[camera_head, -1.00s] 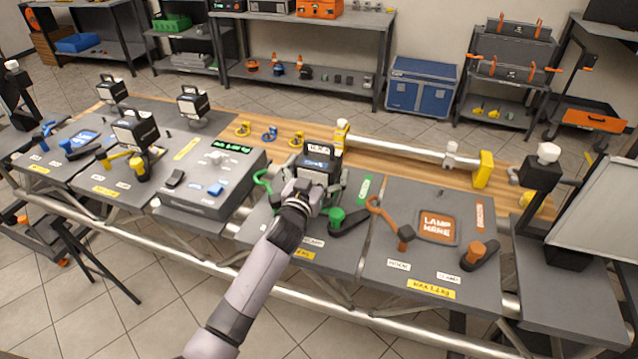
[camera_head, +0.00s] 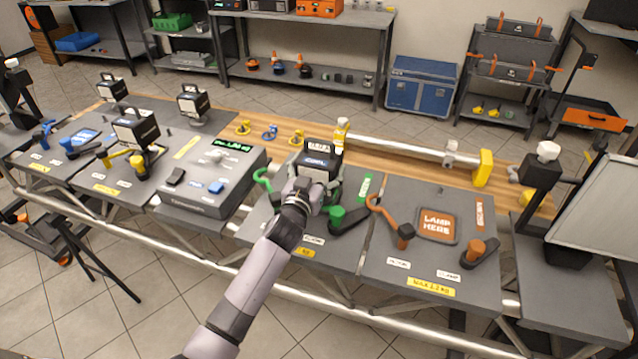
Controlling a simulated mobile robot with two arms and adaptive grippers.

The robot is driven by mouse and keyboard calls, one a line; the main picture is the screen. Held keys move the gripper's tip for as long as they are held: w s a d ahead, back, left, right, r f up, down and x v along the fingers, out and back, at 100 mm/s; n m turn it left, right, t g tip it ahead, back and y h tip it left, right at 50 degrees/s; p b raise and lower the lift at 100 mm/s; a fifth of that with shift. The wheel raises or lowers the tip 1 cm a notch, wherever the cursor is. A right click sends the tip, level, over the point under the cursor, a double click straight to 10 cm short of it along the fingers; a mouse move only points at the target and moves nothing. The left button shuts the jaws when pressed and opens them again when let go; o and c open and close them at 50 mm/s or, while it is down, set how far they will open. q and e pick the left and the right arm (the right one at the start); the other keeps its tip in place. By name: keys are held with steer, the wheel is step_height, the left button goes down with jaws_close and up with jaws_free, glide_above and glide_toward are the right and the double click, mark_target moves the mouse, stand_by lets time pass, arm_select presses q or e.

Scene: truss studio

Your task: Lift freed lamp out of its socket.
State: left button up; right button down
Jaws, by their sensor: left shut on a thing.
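The lamp (camera_head: 317,163) is a dark box with a light top and a label on its front, at the middle of the bench. My left gripper (camera_head: 316,190) is shut on the lamp from the near side, its fingers around the lower body. The lamp is upright over the green-marked station (camera_head: 285,228). Its underside and socket are hidden behind my gripper, so I cannot tell whether it touches the socket. A green hook-shaped lever (camera_head: 262,180) is at its left and a green-knobbed clamp (camera_head: 345,219) at its right. My right gripper is not in view.
Right of the station is an orange pad reading "LAMP HERE" (camera_head: 437,226), with an orange lever (camera_head: 388,219) and an orange-knobbed clamp (camera_head: 480,253) beside it. A grey scale box (camera_head: 212,177) stands left. A horizontal pipe (camera_head: 405,148) runs behind.

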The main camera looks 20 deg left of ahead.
arm_select(q)
steer(key=c, duration=0.5)
steer(key=shift+w+r, duration=0.15)
steer(key=shift+c, duration=0.5)
steer(key=shift+r, duration=0.1)
